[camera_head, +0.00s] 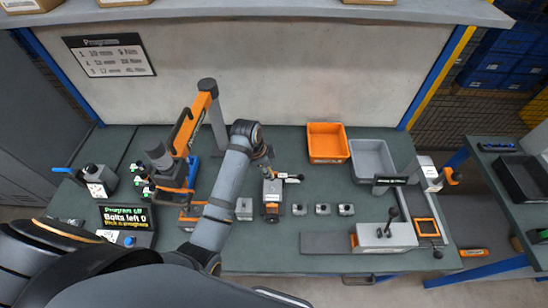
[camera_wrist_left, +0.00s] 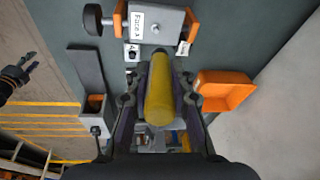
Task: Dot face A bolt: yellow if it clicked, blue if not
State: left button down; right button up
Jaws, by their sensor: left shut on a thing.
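My left gripper (camera_head: 265,165) is shut on a yellow marker-like cylinder (camera_wrist_left: 160,88), which lies between its fingers in the left wrist view. The cylinder points toward a grey block labelled Face A (camera_wrist_left: 158,24), held between orange supports with a black knob at one side. In the head view this block (camera_head: 272,190) is just below the gripper. I cannot tell whether the tip touches it. The bolt and any dot are too small to make out.
An orange bin (camera_head: 327,143) and a grey bin (camera_head: 372,160) stand at the back. Several small grey blocks (camera_head: 322,209) sit right of the labelled block. A grey lever box (camera_head: 385,237) is at front right. An orange tool arm (camera_head: 189,127) stands left.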

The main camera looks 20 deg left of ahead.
pick_arm(q)
jog(key=shift+s+a, duration=0.1)
jog(key=shift+s, duration=0.15)
jog(key=shift+a+x, duration=0.1)
jog(key=shift+x, duration=0.6)
jog(key=shift+a+x, duration=0.15)
jog(key=shift+x, duration=0.6)
jog(key=shift+s+f, duration=0.2)
jog(key=shift+f, duration=0.8)
jog(key=shift+f, duration=0.6)
jog(key=shift+r, duration=3.05)
